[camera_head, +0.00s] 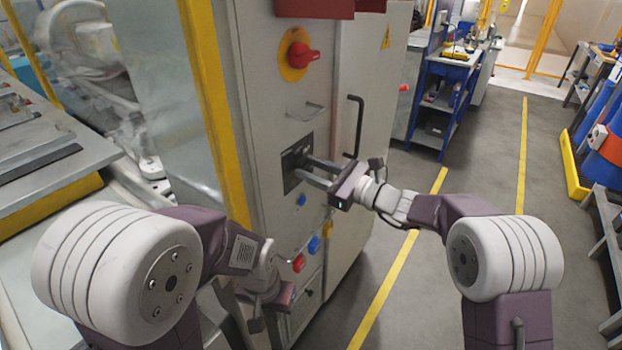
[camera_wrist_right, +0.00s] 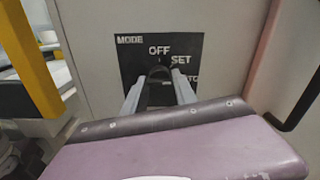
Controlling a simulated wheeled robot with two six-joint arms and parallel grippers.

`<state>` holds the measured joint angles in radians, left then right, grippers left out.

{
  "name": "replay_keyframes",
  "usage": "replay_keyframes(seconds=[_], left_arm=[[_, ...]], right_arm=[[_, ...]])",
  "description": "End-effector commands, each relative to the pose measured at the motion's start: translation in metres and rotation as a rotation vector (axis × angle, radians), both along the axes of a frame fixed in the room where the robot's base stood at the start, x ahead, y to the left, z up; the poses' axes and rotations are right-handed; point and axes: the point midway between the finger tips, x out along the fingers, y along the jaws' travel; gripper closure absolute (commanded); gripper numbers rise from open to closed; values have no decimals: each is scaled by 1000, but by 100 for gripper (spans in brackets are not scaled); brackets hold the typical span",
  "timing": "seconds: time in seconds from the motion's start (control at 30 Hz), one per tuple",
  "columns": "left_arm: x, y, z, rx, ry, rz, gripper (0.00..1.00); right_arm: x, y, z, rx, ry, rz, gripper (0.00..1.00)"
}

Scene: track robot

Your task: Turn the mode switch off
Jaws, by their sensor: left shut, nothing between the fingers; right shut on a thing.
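The mode switch panel (camera_head: 296,160) is a black plate on the grey cabinet (camera_head: 275,100). In the right wrist view the panel (camera_wrist_right: 190,55) reads MODE, OFF, SET and a partly hidden third label. My right gripper (camera_head: 303,172) reaches it from the right and is shut on the dark switch knob (camera_wrist_right: 159,73). In the right wrist view its two fingers (camera_wrist_right: 160,90) stand on either side of the knob. The knob's exact pointing direction is hard to tell. My left gripper (camera_head: 268,310) hangs low by the cabinet's lower front, shut and empty.
A red rotary switch (camera_head: 298,55) on a yellow disc sits above the panel. A black door handle (camera_head: 354,125) is to its right. Blue buttons (camera_head: 314,243) and a red button (camera_head: 299,263) sit below.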

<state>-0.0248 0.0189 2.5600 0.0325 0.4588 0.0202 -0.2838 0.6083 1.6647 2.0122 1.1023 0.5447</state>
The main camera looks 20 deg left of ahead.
Motion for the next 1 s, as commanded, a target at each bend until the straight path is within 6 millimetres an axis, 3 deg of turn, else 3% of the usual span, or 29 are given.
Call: replay_keyframes(seconds=[0.03,0.3,1.0], left_arm=[[0,0,-18,0,0,0,100],[0,0,-66,0,0,0,100],[0,0,-168,0,0,0,100]], right_arm=[[0,0,-8,-12,-41,0,100],[0,0,-8,-99,-284,-1,100],[1,0,-6,-328,-909,-1,100]])
